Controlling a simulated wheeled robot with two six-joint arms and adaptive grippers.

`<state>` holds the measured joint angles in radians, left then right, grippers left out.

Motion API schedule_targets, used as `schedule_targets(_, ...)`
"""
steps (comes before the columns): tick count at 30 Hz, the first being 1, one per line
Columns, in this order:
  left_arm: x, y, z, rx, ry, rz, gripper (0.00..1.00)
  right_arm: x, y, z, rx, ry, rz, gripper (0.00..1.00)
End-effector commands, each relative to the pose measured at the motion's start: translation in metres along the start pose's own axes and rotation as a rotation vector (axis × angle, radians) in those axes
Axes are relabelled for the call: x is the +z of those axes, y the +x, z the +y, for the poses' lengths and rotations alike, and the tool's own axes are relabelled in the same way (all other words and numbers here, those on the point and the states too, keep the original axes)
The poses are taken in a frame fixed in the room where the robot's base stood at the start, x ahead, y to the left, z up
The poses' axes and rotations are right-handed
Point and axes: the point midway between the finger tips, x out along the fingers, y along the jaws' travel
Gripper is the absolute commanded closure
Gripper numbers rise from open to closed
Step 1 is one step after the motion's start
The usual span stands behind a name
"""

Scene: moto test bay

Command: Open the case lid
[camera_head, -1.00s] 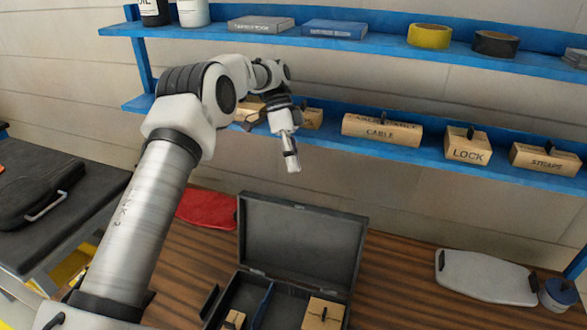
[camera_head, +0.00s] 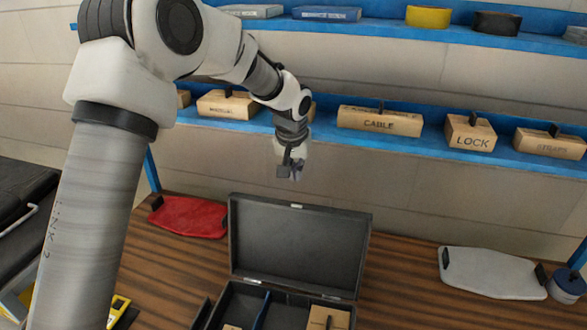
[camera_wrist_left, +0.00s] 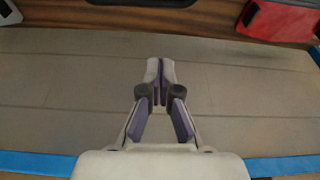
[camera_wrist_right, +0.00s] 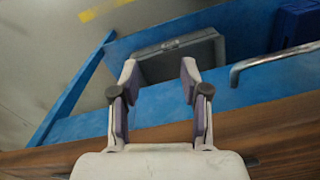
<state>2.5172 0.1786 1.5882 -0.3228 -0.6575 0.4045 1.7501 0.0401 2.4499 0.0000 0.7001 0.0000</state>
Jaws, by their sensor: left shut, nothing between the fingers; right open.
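The dark grey case stands on the wooden bench with its lid (camera_head: 297,240) raised upright at the back. The open case body (camera_head: 240,300) shows below it, with a blue divider and wooden blocks inside, cut off by the bottom edge. My left gripper (camera_head: 291,170) is above and behind the top of the lid, apart from it, in front of the shelf wall. In the left wrist view my left gripper (camera_wrist_left: 161,68) is shut and empty. My right gripper (camera_wrist_right: 157,75) is open and empty in the right wrist view; it is not in the head view.
A red board (camera_head: 188,217) lies left of the case and a grey board (camera_head: 490,272) to the right. A blue shelf (camera_head: 400,150) holds labelled wooden blocks such as the lock block (camera_head: 470,133). A grey bin (camera_wrist_right: 180,60) shows beyond my right gripper.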

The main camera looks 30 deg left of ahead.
Motion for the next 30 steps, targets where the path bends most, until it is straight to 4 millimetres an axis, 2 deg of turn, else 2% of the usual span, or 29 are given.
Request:
schedule_targets(8, 0.001, 0.060, -0.001, -0.001, 0.000, -0.006, 1.00, 0.000, -0.018, 0.000, 0.000, 0.000, 0.000, 0.54)
schedule_targets(12, 0.022, 0.051, 0.000, 0.001, 0.002, -0.003, 1.00, 0.000, -0.026, 0.000, 0.000, 0.000, 0.000, 0.54)
schedule_targets(16, 0.035, 0.049, 0.000, 0.000, 0.000, -0.002, 1.00, 0.000, -0.028, 0.000, 0.000, 0.000, 0.000, 0.54)
schedule_targets(30, 0.040, 0.044, 0.000, 0.001, 0.000, 0.000, 1.00, 0.000, -0.027, 0.000, 0.000, 0.000, 0.000, 0.54)
